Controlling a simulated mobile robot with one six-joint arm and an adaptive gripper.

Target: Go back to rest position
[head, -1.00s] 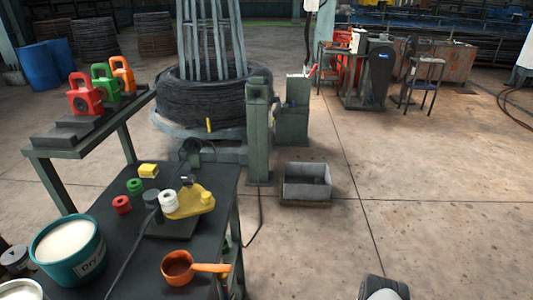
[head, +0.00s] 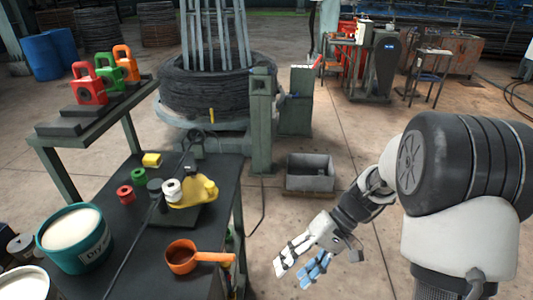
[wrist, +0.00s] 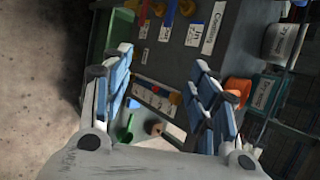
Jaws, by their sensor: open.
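My gripper (head: 302,264) is in the lower middle of the head view, to the right of the dark workbench (head: 150,255). Its fingers are spread and nothing is between them. In the wrist view the two fingers of my gripper (wrist: 160,105) stand apart, with the bench's labelled side behind them. My arm reaches in from the right of the head view. The gripper is apart from the bench and the things on it.
The bench holds a teal bucket (head: 72,240), an orange scoop (head: 183,257), a yellow fixture (head: 195,192) and small spools. Colored padlocks (head: 123,62) stand on a raised shelf. A grey bin (head: 310,174) sits on the floor beyond my gripper. Floor right of the bench is open.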

